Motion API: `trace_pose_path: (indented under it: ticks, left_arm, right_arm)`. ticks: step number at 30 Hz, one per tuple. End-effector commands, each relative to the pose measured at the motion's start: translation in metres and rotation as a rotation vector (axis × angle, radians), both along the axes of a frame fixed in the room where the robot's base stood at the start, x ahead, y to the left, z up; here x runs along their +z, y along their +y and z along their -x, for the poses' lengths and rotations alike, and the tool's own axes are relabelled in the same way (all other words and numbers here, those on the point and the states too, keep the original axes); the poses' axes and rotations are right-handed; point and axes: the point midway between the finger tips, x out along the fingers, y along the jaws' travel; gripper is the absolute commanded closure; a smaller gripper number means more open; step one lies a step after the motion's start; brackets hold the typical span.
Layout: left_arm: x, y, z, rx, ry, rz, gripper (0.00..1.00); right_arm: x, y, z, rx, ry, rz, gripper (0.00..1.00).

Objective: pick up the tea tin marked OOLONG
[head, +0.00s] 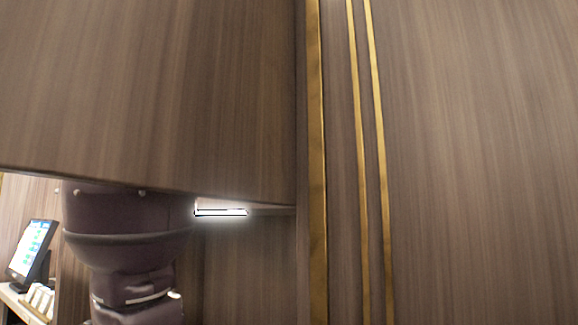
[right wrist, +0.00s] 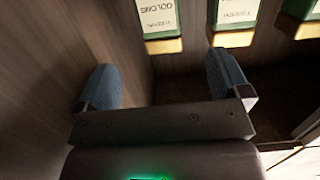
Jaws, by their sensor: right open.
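In the right wrist view, a dark green tin with a pale label and a gold band (right wrist: 163,31) is at the top, cut off by the edge. Its label is upside down in the picture and appears to read OOLONG. My right gripper (right wrist: 160,64) is open, its two blue fingers spread wide with nothing between them. The tin lies beyond the fingertips, roughly in line with the gap, and appears apart from them. No tin shows in the head view, and my left gripper is not in view.
Two similar tins (right wrist: 235,22) (right wrist: 303,17) stand to the right of it, labels hard to read. A wood panel (right wrist: 50,50) rises close on the left. In the head view, wood panels with gold strips (head: 317,150) fill most of the picture; a lit screen (head: 32,248) is lower left.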

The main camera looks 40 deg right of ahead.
Motion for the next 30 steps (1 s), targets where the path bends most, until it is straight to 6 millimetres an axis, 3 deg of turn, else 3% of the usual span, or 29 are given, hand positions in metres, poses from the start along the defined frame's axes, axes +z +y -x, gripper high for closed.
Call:
trace_pose_path:
  ticks: [5, 13, 20, 30]
  left_arm:
    - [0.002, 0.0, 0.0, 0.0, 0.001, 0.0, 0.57]
    - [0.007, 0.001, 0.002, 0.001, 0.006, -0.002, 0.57]
    - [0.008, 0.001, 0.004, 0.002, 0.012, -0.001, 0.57]
    - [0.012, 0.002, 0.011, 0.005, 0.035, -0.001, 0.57]
  right_arm:
    - [-0.001, -0.011, -0.005, -0.001, 0.001, -0.001, 0.06]
    - [-0.007, -0.045, -0.019, -0.002, 0.001, -0.001, 0.06]
    - [-0.008, -0.057, -0.024, -0.002, 0.001, -0.001, 0.06]
    - [-0.014, -0.095, -0.041, -0.002, 0.002, 0.0, 0.06]
